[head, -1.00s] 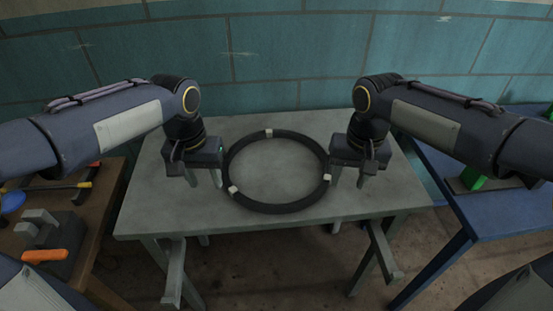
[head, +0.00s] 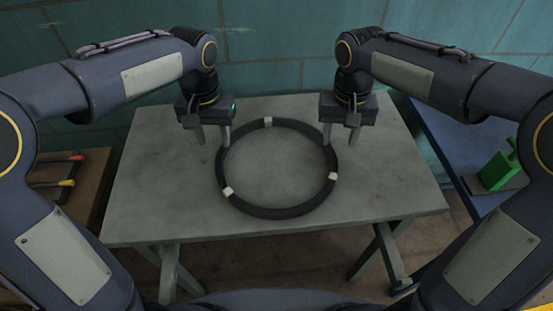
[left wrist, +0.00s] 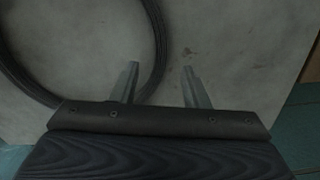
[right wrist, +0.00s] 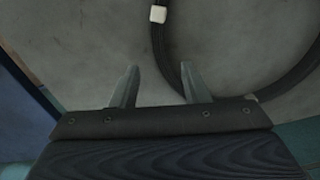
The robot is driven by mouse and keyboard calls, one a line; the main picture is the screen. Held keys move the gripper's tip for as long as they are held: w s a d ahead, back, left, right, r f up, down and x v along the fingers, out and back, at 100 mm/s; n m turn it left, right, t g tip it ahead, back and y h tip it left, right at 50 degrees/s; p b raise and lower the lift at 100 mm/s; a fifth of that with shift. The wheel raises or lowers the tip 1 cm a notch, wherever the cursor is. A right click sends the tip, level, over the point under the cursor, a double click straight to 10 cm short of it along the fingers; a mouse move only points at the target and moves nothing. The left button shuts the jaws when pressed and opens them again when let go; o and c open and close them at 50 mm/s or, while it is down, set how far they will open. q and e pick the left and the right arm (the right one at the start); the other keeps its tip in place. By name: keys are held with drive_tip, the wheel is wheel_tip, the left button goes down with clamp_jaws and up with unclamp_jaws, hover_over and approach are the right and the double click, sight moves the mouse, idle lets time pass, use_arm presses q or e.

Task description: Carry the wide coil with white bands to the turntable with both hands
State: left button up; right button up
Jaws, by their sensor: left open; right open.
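The wide coil with white bands (head: 275,212) is a black ring lying flat on the grey table, with three white bands showing. My left gripper (head: 213,138) is open and empty by the coil's far left side. In the left wrist view the coil (left wrist: 159,40) passes between the fingertips, close to one finger. My right gripper (head: 340,134) is open and empty by the far right side. In the right wrist view the coil (right wrist: 162,45) passes between the fingertips and behind one finger. I cannot tell the fingertips' height over it. I see no turntable.
The grey table (head: 160,215) is otherwise bare. A blue table (head: 440,150) stands at the right with a green object (head: 495,171). A brown bench (head: 92,178) with tools stands at the left. A teal wall (head: 270,60) closes off the back.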

sight(219, 160)
use_arm(q)
drive_tip(key=shift+f, duration=3.95)
use_arm(e)
drive_tip(key=shift+f, duration=3.9)
use_arm(q)
clamp_jaws()
use_arm(e)
clamp_jaws()
use_arm(q)
drive_tip(key=shift+r, duration=0.15)
use_arm(e)
drive_tip(key=shift+r, duration=0.1)
